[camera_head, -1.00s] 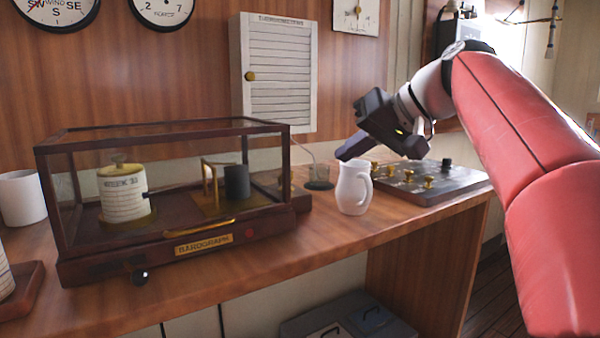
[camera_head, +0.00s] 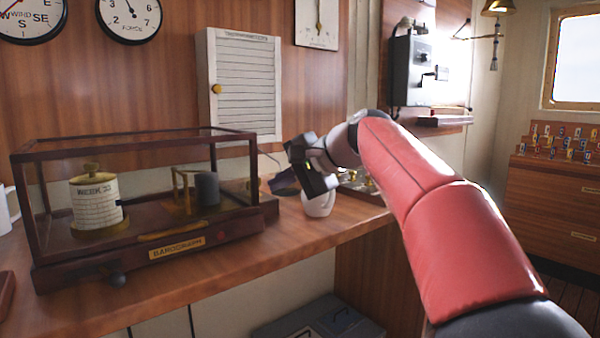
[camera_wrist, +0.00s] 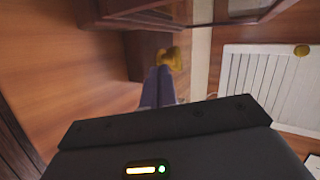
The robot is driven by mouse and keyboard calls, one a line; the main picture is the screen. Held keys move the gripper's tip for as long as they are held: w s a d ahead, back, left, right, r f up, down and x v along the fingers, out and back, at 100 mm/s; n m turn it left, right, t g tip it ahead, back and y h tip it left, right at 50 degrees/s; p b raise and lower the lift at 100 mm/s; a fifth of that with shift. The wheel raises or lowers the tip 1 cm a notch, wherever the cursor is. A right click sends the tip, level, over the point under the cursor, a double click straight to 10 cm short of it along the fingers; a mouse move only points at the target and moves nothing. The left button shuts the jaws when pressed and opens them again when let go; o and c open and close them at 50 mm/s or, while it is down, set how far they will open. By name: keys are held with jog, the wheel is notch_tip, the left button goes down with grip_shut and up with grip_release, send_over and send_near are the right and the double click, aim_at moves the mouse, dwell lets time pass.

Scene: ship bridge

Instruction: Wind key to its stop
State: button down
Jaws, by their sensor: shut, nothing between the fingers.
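The barograph (camera_head: 178,247) is a glass case on a dark wooden base, with a white paper drum inside. My gripper (camera_head: 275,187) is just off the right end of its base, above the desk. In the wrist view, a brass key (camera_wrist: 170,58) shows by a dark wooden block (camera_wrist: 148,57) that looks like the end of the base. My gripper's purple fingers (camera_wrist: 158,86) are shut and empty, their tips pointing at the key. I cannot tell whether they touch it. The key does not show clearly in the head view.
A white jug (camera_head: 319,204) stands on the desk (camera_head: 215,270) right below my gripper, partly hidden by it. A board with brass fittings (camera_head: 362,190) lies behind my arm. A white louvred cabinet (camera_head: 243,90) hangs on the wall. The desk's front strip is clear.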

jog(key=shift+w+a+f+p, duration=0.1)
jog(key=shift+w+a+p, duration=0.1)
jog(key=shift+w+a, duration=0.6)
jog(key=shift+w+a+f+p, duration=0.1)
jog(key=shift+w+a+p, duration=0.1)
jog(key=shift+w+a, duration=0.6)
jog(key=shift+s+a+r+m+t+h, duration=0.1)
jog(key=shift+s+a+m+t+h, duration=0.45)
jog(key=shift+m, duration=0.25)
jog(key=shift+a+p, duration=0.2)
jog(key=shift+p, duration=0.4)
jog(key=shift+a, duration=0.15)
jog(key=shift+a+p, duration=0.2)
jog(key=shift+p, duration=0.15)
jog(key=shift+a, duration=0.3)
jog(key=shift+d, duration=0.1)
